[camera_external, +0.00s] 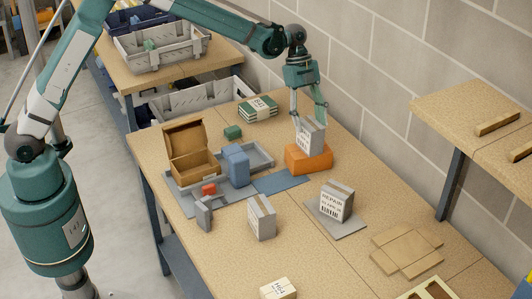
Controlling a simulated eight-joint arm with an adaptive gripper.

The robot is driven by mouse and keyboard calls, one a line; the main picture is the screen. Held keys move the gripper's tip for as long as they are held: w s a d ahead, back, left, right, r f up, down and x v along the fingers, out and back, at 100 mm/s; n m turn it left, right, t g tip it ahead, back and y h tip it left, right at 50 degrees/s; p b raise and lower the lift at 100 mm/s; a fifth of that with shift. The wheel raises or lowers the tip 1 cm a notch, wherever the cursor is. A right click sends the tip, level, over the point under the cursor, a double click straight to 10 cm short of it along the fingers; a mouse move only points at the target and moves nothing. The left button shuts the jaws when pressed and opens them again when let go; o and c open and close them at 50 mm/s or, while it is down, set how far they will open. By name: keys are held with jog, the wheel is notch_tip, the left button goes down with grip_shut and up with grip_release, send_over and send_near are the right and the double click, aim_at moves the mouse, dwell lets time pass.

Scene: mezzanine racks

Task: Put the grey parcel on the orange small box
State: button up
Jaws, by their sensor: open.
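A grey parcel (311,139) with a printed label stands on top of the orange small box (309,162), looking slightly tilted. Its base appears to touch the box top. My gripper (310,117) points down over the parcel, with its fingers open on either side of the parcel's upper part. Whether a finger touches the parcel is too small to tell. The orange box rests on the table near the wall side.
A blue mat (281,182) lies beside the orange box. A grey tray (262,158), an open cardboard box (190,150) and a blue object (236,165) stand to its left. Another grey parcel (262,217) and a REPAIR parcel (336,201) stand in front.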

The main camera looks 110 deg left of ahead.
jog(key=shift+v, duration=2.2)
jog(key=shift+d, duration=0.1)
jog(key=shift+d+r, duration=0.2)
jog(key=s+d+r+n+y, duration=0.1)
jog(key=s+d+r, duration=0.4)
jog(key=d, duration=0.5)
jog(key=s+d+r+n, duration=0.2)
jog(key=d+r, duration=0.4)
jog(key=d, duration=0.5)
jog(key=s+d+r+n+y, duration=0.1)
jog(key=s+d+r, duration=0.4)
jog(key=d, duration=0.5)
jog(key=s+d+r+n+t+y, duration=0.1)
jog(key=s+d+r+n+t, duration=0.15)
jog(key=s+d, duration=0.95)
jog(key=s+d+f+n+t, duration=0.1)
jog(key=s+d+f+n, duration=0.1)
jog(key=s+d+f, duration=0.3)
jog(key=s+d, duration=0.4)
jog(key=s, duration=0.4)
jog(key=shift+s+d, duration=0.15)
jog(key=shift+d, duration=0.25)
